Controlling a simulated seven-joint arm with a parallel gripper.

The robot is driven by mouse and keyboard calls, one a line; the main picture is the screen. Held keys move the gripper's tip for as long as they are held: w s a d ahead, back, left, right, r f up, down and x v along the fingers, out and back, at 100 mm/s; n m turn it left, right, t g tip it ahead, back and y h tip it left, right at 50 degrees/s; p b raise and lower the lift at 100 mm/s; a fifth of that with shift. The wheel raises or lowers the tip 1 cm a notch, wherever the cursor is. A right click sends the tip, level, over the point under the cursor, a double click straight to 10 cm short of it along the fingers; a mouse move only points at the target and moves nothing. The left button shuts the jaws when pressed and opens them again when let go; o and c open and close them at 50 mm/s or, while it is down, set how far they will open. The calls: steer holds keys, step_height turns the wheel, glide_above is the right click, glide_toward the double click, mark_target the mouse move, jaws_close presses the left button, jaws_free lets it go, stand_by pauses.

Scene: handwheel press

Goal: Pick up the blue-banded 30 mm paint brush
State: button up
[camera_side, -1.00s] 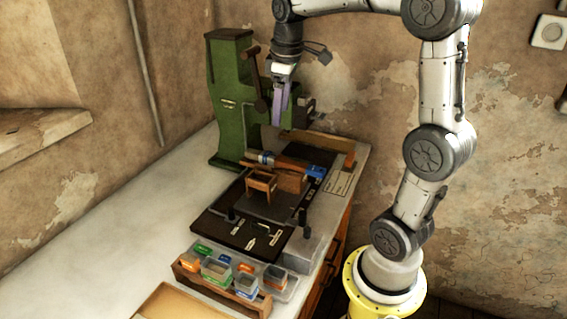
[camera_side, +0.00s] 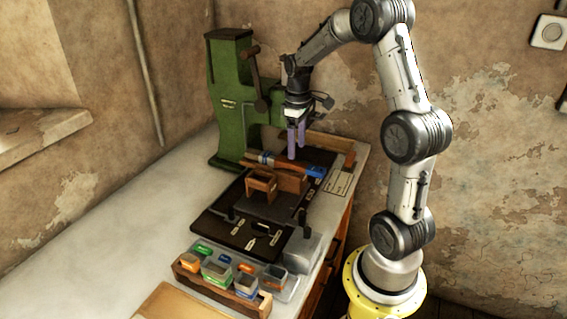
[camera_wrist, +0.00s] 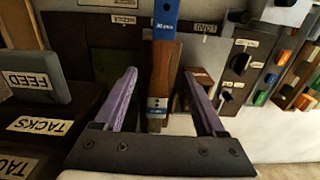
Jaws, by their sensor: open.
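The paint brush (camera_side: 290,164) lies across a wooden rest on the dark board, with one blue part at its right end and a blue and silver band toward its left end. In the wrist view the brush (camera_wrist: 160,70) runs up the middle, with a blue label reading 30 at the top and a blue band near the pale tip. My gripper (camera_side: 296,152) hangs over the brush, pointing down, with its purple fingers apart. In the wrist view the open gripper (camera_wrist: 160,74) has a finger on either side of the brush, with nothing held.
The green press (camera_side: 230,100) stands behind and left. A small wooden stand (camera_side: 262,183) is in front of the brush. Several coloured bins (camera_side: 222,272) sit at the front. In the wrist view a FEED box (camera_wrist: 35,78) is at left. The bench's left side is clear.

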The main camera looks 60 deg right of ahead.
mark_target(298, 164)
steer(key=shift+s+f, duration=0.2)
steer(key=shift+f, duration=1.1)
steer(key=shift+s+f, duration=0.2)
steer(key=shift+f, duration=1.1)
jaws_close()
